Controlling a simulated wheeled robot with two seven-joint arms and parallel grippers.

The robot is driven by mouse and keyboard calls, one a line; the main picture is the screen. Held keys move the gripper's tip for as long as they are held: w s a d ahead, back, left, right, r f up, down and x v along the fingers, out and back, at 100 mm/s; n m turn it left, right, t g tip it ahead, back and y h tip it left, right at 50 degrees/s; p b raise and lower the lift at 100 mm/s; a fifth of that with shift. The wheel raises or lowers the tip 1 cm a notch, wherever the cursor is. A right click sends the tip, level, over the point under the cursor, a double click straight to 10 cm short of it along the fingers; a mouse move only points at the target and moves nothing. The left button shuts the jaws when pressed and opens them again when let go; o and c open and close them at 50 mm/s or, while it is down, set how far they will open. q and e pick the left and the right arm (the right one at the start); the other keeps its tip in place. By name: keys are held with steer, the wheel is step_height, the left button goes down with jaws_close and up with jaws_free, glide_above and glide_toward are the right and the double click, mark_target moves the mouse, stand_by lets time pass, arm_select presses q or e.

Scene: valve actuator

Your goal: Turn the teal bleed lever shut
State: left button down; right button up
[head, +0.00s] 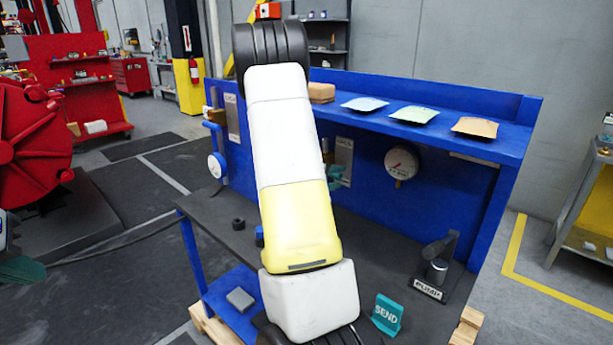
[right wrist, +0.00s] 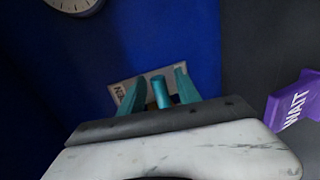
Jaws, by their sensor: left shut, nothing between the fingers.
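In the right wrist view the teal bleed lever (right wrist: 161,92) stands out in front of a pale plate (right wrist: 126,92) on the blue panel. My right gripper (right wrist: 158,85) has its two teal fingers on either side of the lever, with narrow gaps showing, so it looks open around it. In the head view my right arm crosses the middle and hides most of that spot. A bit of teal by the panel shows beside the arm; I cannot tell finger from lever. My left gripper (head: 22,268) is at the left edge of the head view, shut and empty, away from the bench.
The blue bench has a gauge (head: 401,163), a shelf with several packets (head: 414,115), a pump (head: 437,268) and a teal SEND sign (head: 387,315). A purple WAIT sign (right wrist: 295,101) is at the right of the wrist view. A red wheel-like machine (head: 30,140) stands left.

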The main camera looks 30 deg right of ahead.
steer(key=v, duration=0.6)
steer(key=shift+a, duration=0.2)
steer(key=shift+s, duration=0.15)
steer(key=s+a+r+m+g+y, duration=0.35)
steer(key=s+a+y, duration=0.25)
steer(key=s+a, duration=0.5)
steer(key=s+a+r+t+y, duration=0.1)
steer(key=s+a+r+y, duration=0.1)
steer(key=a, duration=0.5)
steer(key=s+a+r+t+y, duration=0.2)
steer(key=s+a+r+y, duration=0.1)
steer(key=a, duration=0.4)
steer(key=s+a+r+n+t+y, duration=0.1)
steer(key=s+a+r+t+y, duration=0.1)
steer(key=a, duration=0.6)
step_height(320, 180, up, 2)
steer(key=s+y, duration=0.1)
steer(key=y, duration=0.2)
steer(key=shift+y, duration=0.3)
